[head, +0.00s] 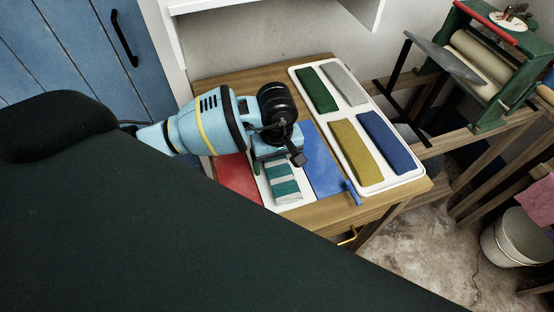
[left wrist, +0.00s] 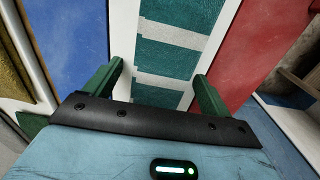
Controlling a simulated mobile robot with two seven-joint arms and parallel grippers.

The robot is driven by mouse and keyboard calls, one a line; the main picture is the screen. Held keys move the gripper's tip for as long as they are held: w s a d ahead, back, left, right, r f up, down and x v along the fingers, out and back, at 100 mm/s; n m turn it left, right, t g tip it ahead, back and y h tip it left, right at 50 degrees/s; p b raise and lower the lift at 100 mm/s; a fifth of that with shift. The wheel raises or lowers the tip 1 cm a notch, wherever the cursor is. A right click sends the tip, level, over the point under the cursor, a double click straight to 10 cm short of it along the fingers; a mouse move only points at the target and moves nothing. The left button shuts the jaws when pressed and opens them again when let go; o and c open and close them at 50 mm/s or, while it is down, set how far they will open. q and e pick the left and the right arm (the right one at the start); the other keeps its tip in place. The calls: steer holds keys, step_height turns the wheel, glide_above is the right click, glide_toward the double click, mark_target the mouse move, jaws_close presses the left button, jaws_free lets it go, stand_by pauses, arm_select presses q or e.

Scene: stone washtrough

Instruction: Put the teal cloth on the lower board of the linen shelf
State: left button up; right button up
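A folded cloth with teal and white stripes (head: 283,184) lies on the white middle panel (head: 262,190) of a red, white and blue surface on the wooden table. It fills the middle of the left wrist view (left wrist: 170,60). My left gripper (head: 278,162) is over the far end of this cloth, pointing down. In the left wrist view its two green fingers (left wrist: 158,88) are apart, one at each side of the cloth, with nothing clamped; contact cannot be told. My right gripper is not in view. A white shelf unit (head: 205,4) shows partly at the top; its boards are mostly cut off.
A white tray (head: 341,128) beside the gripper holds folded green (head: 316,90), grey (head: 344,84), mustard (head: 356,150) and blue (head: 386,141) cloths. A mangle (head: 480,65) stands at the back right. A bucket (head: 515,238) stands on the floor at the right.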

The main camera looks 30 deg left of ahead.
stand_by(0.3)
arm_select(q)
steer(key=shift+w+r, duration=0.2)
steer(key=shift+r, duration=3.7)
